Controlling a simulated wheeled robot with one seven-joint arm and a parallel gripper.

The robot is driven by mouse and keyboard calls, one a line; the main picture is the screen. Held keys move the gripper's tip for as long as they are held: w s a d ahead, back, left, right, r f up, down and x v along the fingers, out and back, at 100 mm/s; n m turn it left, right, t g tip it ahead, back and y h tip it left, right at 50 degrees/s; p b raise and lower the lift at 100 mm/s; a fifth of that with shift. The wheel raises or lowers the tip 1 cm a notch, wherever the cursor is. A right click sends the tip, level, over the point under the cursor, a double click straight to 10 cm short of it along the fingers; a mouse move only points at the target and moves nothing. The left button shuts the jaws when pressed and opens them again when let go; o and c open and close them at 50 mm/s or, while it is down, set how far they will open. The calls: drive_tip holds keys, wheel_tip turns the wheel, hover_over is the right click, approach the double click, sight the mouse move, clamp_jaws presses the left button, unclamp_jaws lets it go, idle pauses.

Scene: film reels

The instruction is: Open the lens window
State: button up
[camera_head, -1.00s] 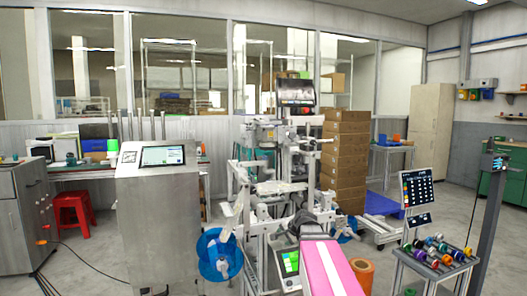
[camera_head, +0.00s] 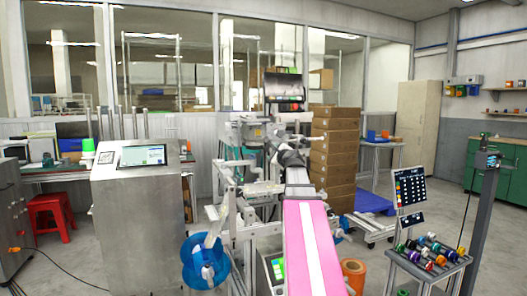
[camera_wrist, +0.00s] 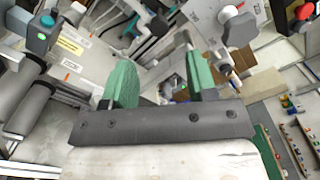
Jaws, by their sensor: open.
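A large grey metal machine (camera_head: 250,185) with frames, rollers and a blue reel (camera_head: 204,262) stands in the middle of the head view. I cannot tell which part of it is the lens window. My pink-and-white arm reaches toward the machine, and its far end overlaps the machine's middle. My gripper (camera_wrist: 160,86) shows in the wrist view as two green fingers set wide apart, with nothing between them. Beyond the fingers are machine parts, including a white part with a grey knob (camera_wrist: 239,28) at the upper right and dark rollers (camera_wrist: 32,103) at the left. No contact is visible.
A steel cabinet with a screen (camera_head: 143,155) stands left of the machine. Stacked brown boxes (camera_head: 334,150) stand behind it. Open floor shows between boxes and cart.

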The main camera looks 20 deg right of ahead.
sight(267, 150)
drive_tip(key=w, duration=1)
drive_tip(key=shift+a, duration=0.15)
